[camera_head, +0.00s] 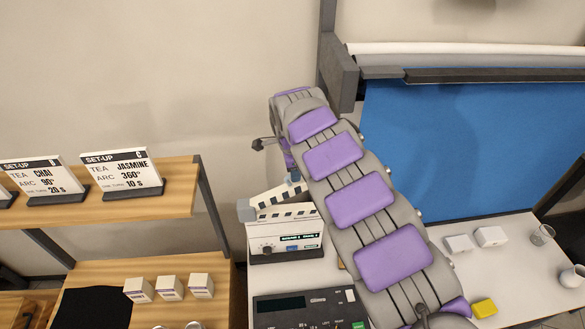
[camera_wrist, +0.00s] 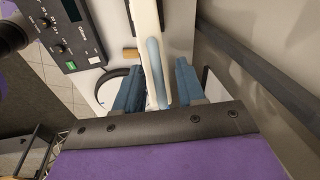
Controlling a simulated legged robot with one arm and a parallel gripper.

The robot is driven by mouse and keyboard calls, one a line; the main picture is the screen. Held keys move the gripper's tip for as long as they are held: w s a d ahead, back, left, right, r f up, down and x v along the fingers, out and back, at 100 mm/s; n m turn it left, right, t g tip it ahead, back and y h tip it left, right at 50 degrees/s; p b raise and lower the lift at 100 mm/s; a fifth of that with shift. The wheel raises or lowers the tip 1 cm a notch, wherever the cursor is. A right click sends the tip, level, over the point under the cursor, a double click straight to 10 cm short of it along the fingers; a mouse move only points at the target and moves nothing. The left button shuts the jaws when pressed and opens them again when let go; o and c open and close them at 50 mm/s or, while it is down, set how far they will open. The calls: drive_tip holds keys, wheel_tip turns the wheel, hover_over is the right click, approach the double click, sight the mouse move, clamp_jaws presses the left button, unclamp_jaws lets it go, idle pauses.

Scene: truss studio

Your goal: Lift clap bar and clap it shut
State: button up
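The clapperboard (camera_head: 285,240) stands upright on the white table, its lit display facing me. Its striped clap bar (camera_head: 272,196) is raised at the right end, leaving a wedge-shaped gap above the lower striped edge. My gripper is mostly hidden behind my arm in the head view, near the bar's raised end. In the wrist view my gripper (camera_wrist: 160,88) has its two blue-grey fingers apart, on either side of a long white part with a light blue strip (camera_wrist: 156,72). A gap shows on the right side; I cannot tell whether the left finger touches.
A dark control console (camera_head: 305,308) lies in front of the clapperboard; it also shows in the wrist view (camera_wrist: 65,32). White blocks (camera_head: 490,236), a yellow block (camera_head: 484,308) and a glass (camera_head: 542,234) stand at the right. A wooden shelf (camera_head: 190,190) with sign cards is at the left.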

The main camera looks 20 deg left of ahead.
drive_tip(key=shift+d, duration=0.15)
drive_tip(key=shift+d+r, duration=0.1)
drive_tip(key=shift+r, duration=0.15)
drive_tip(key=s+r, duration=0.3)
drive_tip(key=r, duration=1.3)
drive_tip(key=shift+r, duration=0.2)
